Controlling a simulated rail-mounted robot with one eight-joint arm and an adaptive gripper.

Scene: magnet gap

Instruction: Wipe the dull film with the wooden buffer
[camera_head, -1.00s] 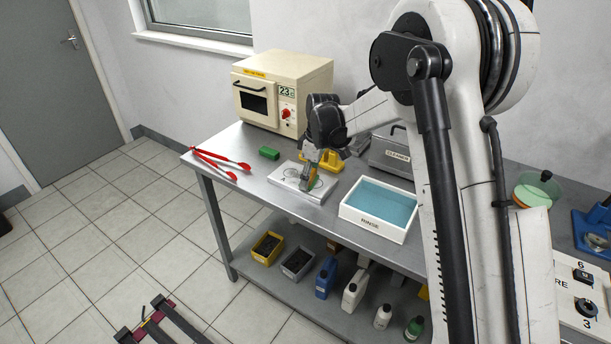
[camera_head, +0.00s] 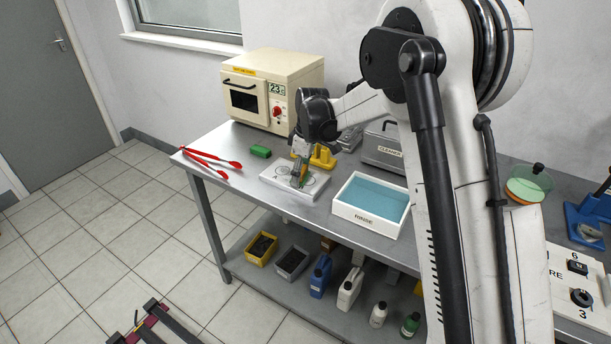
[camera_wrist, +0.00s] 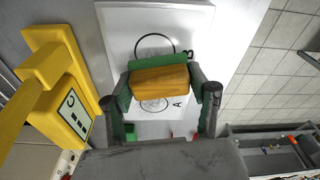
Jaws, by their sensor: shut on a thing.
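My gripper (camera_head: 297,180) is shut on a wooden buffer, a tan wooden block (camera_wrist: 160,80) with a green layer along its far side. The fingers grip the block at its two ends in the wrist view. The buffer is over a white plate (camera_head: 270,179) on the bench, which also shows in the wrist view (camera_wrist: 192,20). The plate has dark ring outlines and the letters A and B, partly covered by the block. I cannot tell whether the buffer touches the plate.
A yellow stand (camera_head: 322,157) is close behind my gripper. A white rinse tray (camera_head: 368,216) with blue liquid stands to the right, a grey case (camera_head: 385,150) behind it. A green block (camera_head: 260,151), red tongs (camera_head: 208,158) and a cream oven (camera_head: 272,92) are to the left.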

